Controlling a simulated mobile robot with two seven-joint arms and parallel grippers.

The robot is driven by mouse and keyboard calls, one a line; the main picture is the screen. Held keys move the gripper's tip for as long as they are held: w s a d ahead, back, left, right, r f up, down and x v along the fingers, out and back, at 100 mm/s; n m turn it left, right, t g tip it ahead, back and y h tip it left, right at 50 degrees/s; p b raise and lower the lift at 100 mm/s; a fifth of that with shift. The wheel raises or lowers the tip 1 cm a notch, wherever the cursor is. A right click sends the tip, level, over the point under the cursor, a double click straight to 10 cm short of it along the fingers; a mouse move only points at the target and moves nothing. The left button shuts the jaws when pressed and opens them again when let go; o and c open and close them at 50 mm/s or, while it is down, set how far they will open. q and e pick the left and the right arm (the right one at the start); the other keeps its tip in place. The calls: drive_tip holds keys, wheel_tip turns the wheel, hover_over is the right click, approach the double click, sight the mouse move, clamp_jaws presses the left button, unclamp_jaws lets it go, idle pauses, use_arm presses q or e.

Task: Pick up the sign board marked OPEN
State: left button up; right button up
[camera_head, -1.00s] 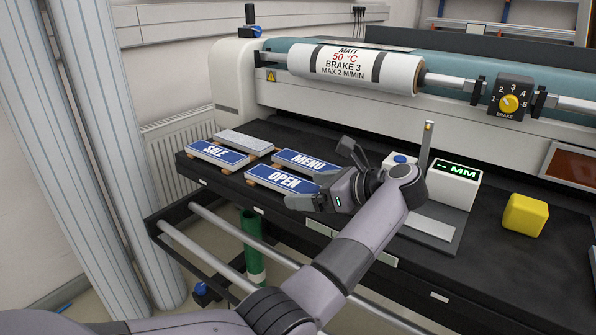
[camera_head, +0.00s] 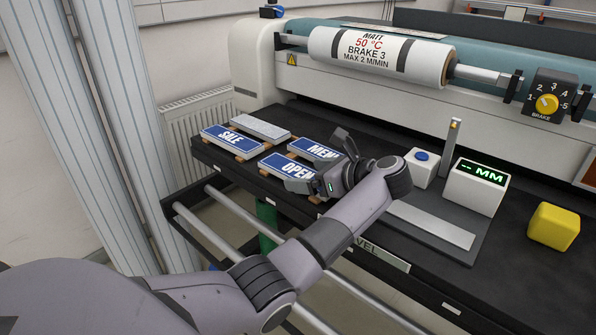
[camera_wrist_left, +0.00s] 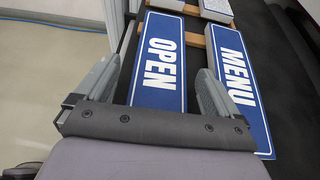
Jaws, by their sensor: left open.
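The sign board marked OPEN (camera_head: 277,165) is blue with a white edge and white letters. It lies flat on wooden strips near the front edge of the black bench, and shows lengthwise in the left wrist view (camera_wrist_left: 158,62). My left gripper (camera_head: 313,162) is open at the board's right end and covers part of it in the head view. In the left wrist view the fingers of the gripper (camera_wrist_left: 157,80) stand on either side of the board, the right one between it and the MENU board (camera_wrist_left: 232,75). Contact with the board cannot be told. My right gripper is not in view.
The MENU board (camera_head: 311,148) lies close behind the OPEN board. The SALE board (camera_head: 228,138) and a grey speckled board (camera_head: 260,127) lie to the left. A measuring device (camera_head: 476,187), a yellow block (camera_head: 553,226) and a large printed roll (camera_head: 380,55) are farther right and behind.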

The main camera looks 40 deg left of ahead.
use_arm(q)
drive_tip(key=shift+a+f, duration=0.15)
drive_tip(key=shift+a, duration=0.05)
drive_tip(key=c, duration=1.1)
drive_tip(key=shift+r, duration=0.2)
